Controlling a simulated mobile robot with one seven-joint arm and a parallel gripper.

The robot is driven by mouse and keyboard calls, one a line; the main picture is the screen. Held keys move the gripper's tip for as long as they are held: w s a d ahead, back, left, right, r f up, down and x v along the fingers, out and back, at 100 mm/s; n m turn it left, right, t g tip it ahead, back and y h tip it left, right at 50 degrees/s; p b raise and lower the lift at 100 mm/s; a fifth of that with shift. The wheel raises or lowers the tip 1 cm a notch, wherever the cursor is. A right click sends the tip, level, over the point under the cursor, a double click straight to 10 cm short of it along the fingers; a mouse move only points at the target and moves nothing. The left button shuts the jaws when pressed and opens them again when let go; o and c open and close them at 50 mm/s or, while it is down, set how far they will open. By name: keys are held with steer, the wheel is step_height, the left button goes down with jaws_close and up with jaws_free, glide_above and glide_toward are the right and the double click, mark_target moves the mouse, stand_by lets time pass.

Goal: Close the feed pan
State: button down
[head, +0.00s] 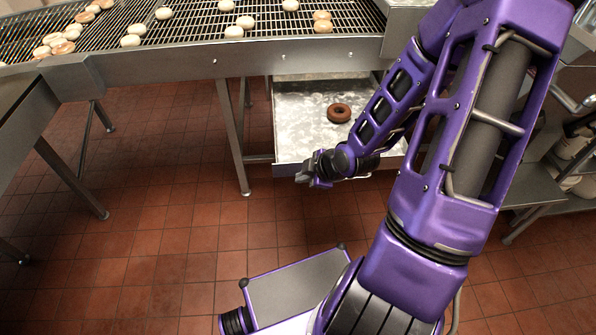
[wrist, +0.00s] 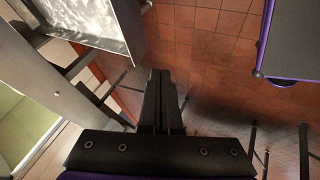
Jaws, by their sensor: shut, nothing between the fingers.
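The feed pan (head: 294,125) is a shallow metal drawer with white glaze smeared on its floor. It is pulled out from under the conveyor in the head view, with one brown doughnut (head: 339,113) in it. My gripper (head: 300,178) is shut and empty, just outside the pan's front wall. My forearm hides the pan's right front part. In the wrist view the pan (wrist: 98,18) shows at the upper left, and my closed fingers (wrist: 160,72) point past its front corner over the floor. I cannot tell whether they touch the pan.
The wire conveyor (head: 200,25) with several pale doughnuts runs above the pan. Its metal legs (head: 232,140) stand left of the pan. A steel table (head: 25,110) is at the far left, a low shelf (head: 535,185) at the right. The tiled floor (head: 150,250) in front is clear.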

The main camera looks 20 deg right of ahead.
steer(key=b, duration=0.3)
glide_toward(281, 174)
step_height(281, 174, down, 4)
steer(key=s+a, duration=0.1)
steer(key=a, duration=0.1)
steer(key=shift+w+d+r, duration=0.1)
steer(key=shift+w+d, duration=0.15)
steer(key=shift+w, duration=0.65)
steer(key=shift+w+d+r, duration=0.1)
steer(key=shift+w+d, duration=0.1)
steer(key=shift+w, duration=0.65)
